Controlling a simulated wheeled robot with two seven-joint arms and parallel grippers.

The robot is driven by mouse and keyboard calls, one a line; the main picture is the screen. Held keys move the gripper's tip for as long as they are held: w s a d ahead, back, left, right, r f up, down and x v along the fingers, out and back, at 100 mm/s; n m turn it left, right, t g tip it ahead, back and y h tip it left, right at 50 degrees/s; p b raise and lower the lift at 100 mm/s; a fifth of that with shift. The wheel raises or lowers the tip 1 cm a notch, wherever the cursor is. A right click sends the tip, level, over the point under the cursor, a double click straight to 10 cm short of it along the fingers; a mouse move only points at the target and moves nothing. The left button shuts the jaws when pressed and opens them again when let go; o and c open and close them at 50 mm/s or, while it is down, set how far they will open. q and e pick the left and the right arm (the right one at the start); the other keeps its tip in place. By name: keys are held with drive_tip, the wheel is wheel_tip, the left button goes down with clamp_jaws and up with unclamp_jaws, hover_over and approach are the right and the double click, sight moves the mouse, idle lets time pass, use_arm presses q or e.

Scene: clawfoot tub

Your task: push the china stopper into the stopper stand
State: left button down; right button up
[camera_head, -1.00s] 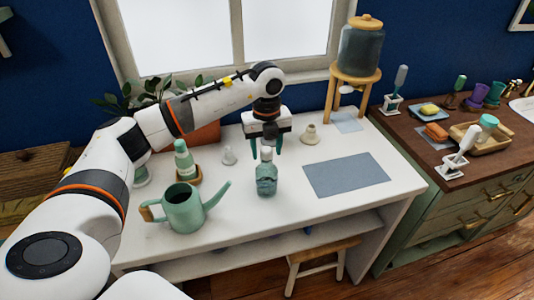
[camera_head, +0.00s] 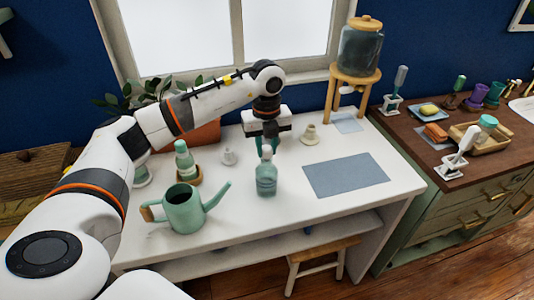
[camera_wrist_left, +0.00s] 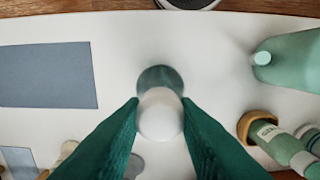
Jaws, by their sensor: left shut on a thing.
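My left gripper (camera_head: 267,146) is shut on the white, rounded china stopper (camera_head: 267,153) above the teal glass bottle (camera_head: 266,181) on the white table. In the left wrist view the stopper (camera_wrist_left: 160,115) sits between the green fingertips, with the dark teal bottle (camera_wrist_left: 160,77) just behind it. I cannot tell whether the stopper still touches the bottle's neck. A small white piece (camera_head: 228,157) stands left of the bottle and a small beige one (camera_head: 309,135) to the right; I cannot tell which is the stopper stand. My right gripper is not in view.
A green watering can (camera_head: 183,210) stands at the front left, with a green bottle (camera_head: 185,160) in a wooden holder behind it. A blue-grey mat (camera_head: 345,175) lies bare on the right. A glass dispenser (camera_head: 360,52) on a wooden stand is at the back right.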

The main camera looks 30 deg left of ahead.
use_arm(q)
drive_tip(key=shift+r, duration=0.15)
drive_tip(key=shift+r+p, duration=1.8)
drive_tip(key=shift+r, duration=0.65)
drive_tip(key=shift+a, duration=0.15)
